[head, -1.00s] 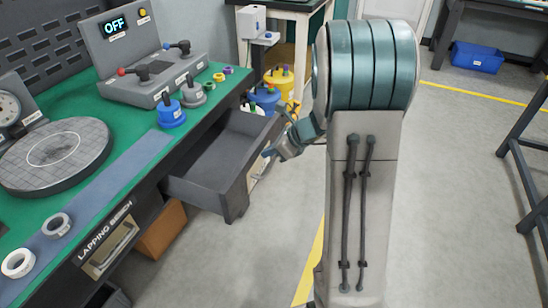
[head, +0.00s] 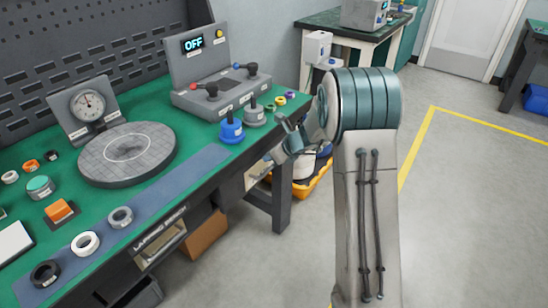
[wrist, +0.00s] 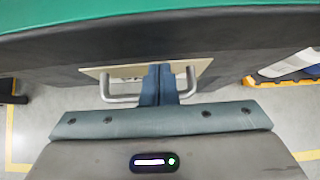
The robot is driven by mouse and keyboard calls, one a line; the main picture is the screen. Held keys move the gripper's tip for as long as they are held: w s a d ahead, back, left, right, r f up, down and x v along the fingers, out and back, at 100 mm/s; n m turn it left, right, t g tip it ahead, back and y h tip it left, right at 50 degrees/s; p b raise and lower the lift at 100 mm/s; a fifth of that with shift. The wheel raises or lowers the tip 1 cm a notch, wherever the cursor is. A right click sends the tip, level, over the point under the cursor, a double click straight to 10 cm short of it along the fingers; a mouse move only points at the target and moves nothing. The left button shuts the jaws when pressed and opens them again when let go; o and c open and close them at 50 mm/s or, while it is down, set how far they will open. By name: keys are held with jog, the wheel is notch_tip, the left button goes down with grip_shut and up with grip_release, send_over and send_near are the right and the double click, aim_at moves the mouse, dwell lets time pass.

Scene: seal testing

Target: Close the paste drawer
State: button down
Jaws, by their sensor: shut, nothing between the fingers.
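The paste drawer's front (head: 258,174) is at the right end of the lapping bench, under the green top. It looks flush with the bench front, with no open interior showing. In the wrist view its pale label plate and metal handle (wrist: 191,84) show under the bench edge. My gripper (head: 268,158) is shut and empty, its fingertips at the drawer front. In the wrist view the fingers (wrist: 158,68) lie together between the two handle posts, over the pale plate. I cannot tell whether they touch it.
The bench top (head: 215,182) carries a round lapping plate (head: 127,155), a blue pot (head: 231,129) and a control box (head: 220,88) reading OFF. A brown box (head: 204,236) sits under the bench. A yellow tray (head: 315,180) stands behind my gripper.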

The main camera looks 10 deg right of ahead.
jog(key=shift+s+d, duration=0.35)
jog(key=s+d+f+p+v, duration=0.1)
jog(key=f+p+v, duration=0.1)
jog(key=v, duration=1)
jog(key=t+y+b, duration=0.6)
jog(key=y, duration=0.1)
send_near(240, 178)
jog(key=b+x, duration=0.1)
jog(key=x, duration=0.6)
jog(key=shift+s, duration=0.1)
